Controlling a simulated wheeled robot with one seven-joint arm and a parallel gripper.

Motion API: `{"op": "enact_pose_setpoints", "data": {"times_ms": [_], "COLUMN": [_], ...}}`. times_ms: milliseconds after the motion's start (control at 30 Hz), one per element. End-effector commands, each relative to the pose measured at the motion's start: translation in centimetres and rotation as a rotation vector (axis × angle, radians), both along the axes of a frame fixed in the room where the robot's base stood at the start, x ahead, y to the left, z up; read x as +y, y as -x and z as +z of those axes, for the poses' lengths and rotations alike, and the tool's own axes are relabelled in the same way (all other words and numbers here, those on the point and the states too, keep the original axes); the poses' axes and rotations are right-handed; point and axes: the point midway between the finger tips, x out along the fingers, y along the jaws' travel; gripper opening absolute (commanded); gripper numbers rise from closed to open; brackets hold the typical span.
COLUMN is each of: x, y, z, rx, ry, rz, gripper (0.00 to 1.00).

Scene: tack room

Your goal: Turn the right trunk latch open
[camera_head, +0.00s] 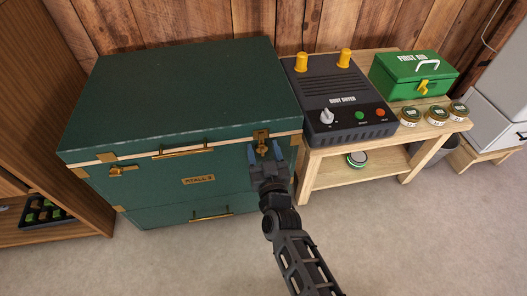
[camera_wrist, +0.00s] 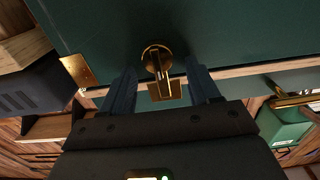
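The right trunk latch (camera_head: 261,135) is a brass fitting at the upper right of the green trunk's (camera_head: 190,95) front. In the wrist view the latch (camera_wrist: 156,62) shows a round base with a turn piece pointing along toward the brass plate at the lid seam. My gripper (camera_head: 265,152) is open in front of it. In the wrist view its two fingers (camera_wrist: 162,82) stand on either side of the latch, with visible gaps. Contact is not seen. The left latch (camera_head: 122,170) has its handle lying roughly sideways. The lid is down.
A brass lid handle (camera_head: 183,151) lies left of the latch. Open floor lies in front.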

Motion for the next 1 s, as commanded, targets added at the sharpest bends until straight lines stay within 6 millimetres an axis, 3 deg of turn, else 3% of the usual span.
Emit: {"op": "enact_pose_setpoints", "data": {"times_ms": [67, 533, 1000], "x": [0.00, 0.00, -0.24], "y": [0.01, 0.04, -0.02], "z": [0.00, -0.01, -0.08], "rx": [0.000, 0.000, 0.030], "ry": [0.000, 0.000, -0.109], "rz": [0.000, 0.000, -0.001], "gripper": [0.53, 0.08, 0.07]}}
